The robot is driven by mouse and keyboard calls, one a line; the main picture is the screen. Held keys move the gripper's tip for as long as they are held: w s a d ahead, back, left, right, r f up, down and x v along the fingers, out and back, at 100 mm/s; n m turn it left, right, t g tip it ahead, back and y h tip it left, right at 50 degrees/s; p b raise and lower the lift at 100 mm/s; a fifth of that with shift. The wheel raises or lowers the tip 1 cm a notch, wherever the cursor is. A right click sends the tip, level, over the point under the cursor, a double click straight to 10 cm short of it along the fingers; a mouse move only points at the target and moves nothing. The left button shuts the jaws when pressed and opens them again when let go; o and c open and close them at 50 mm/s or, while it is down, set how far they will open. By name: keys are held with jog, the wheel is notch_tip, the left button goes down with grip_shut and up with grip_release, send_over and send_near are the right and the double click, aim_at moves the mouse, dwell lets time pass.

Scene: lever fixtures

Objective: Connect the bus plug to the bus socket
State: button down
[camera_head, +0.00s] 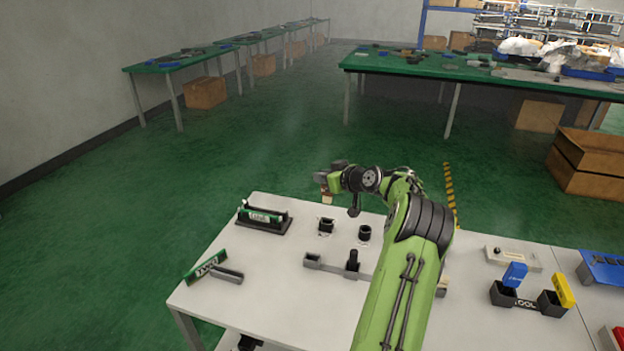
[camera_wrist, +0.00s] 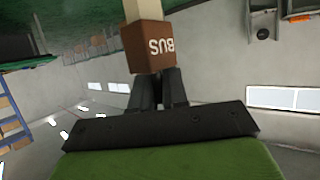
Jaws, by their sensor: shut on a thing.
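The bus plug is a brown block marked BUS (camera_wrist: 148,47) with a cream part, held in my gripper (camera_wrist: 158,78) in the wrist view. The dark fingers are shut on the brown block. In the head view the plug (camera_head: 327,196) shows small below my gripper (camera_head: 322,184), held above the far edge of the white table. I cannot pick out the bus socket for certain. Two dark round fittings, one at the left (camera_head: 326,226) and one at the right (camera_head: 364,233), stand on the table nearer than the plug; neither has a readable label.
A green piece in a black holder (camera_head: 263,217) stands at the table's far left. A tilted green plate (camera_head: 205,265) and a grey fixture with a black upright (camera_head: 333,262) are nearer. My arm hides part of the table. Black boxes with blue and yellow levers (camera_head: 528,298) stand right.

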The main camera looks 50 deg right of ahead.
aim_at(323, 193)
jog(key=shift+a, duration=0.1)
jog(key=shift+f+b, duration=0.3)
jog(key=shift+b, duration=0.1)
notch_tip(323, 193, down, 5)
jog(key=b, duration=0.4)
jog(key=shift+f, duration=0.15)
jog(key=shift+f+b, duration=2.15)
jog(key=shift+b, duration=0.3)
dwell(1.1)
jog(key=c, duration=1.1)
grip_release()
jog(key=shift+s, duration=0.1)
